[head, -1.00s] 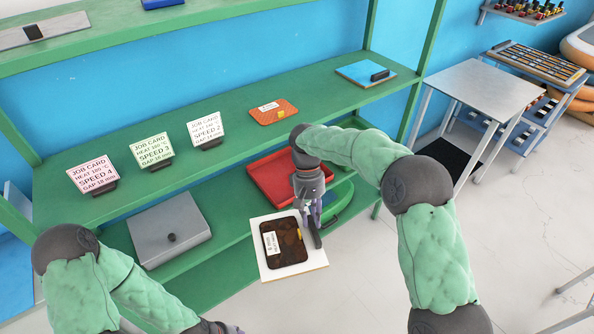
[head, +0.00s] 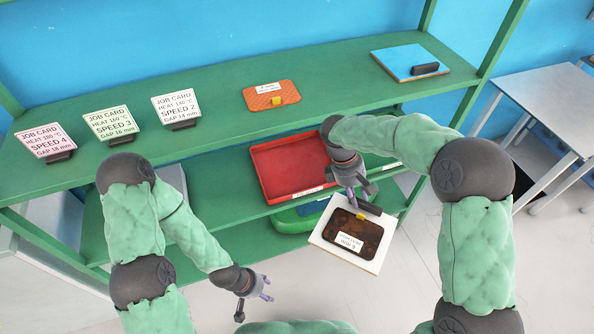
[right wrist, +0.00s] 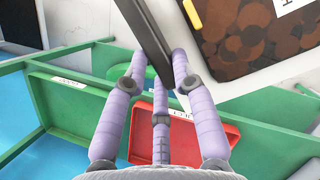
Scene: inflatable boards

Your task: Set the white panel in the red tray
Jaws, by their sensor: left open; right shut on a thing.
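The white panel (head: 318,238) carries a dark brown patterned plate with a yellow tab and a white label. My right gripper (head: 362,204) is shut on the dark bar handle at the panel's edge and holds it in the air in front of the shelf. In the right wrist view the fingers (right wrist: 158,85) close about the dark bar, with the panel (right wrist: 240,78) beyond. The red tray (head: 262,172) lies empty on the lower shelf, behind and left of the panel; it also shows in the right wrist view (right wrist: 190,140). My left gripper (head: 256,300) is open and empty, low at the front.
The green upper shelf (head: 330,99) holds several job cards, an orange plate (head: 258,98) and a blue panel with a dark handle (head: 405,58). A green tray (head: 290,221) sits below the red tray. A grey table (head: 545,105) stands at right. Floor in front is clear.

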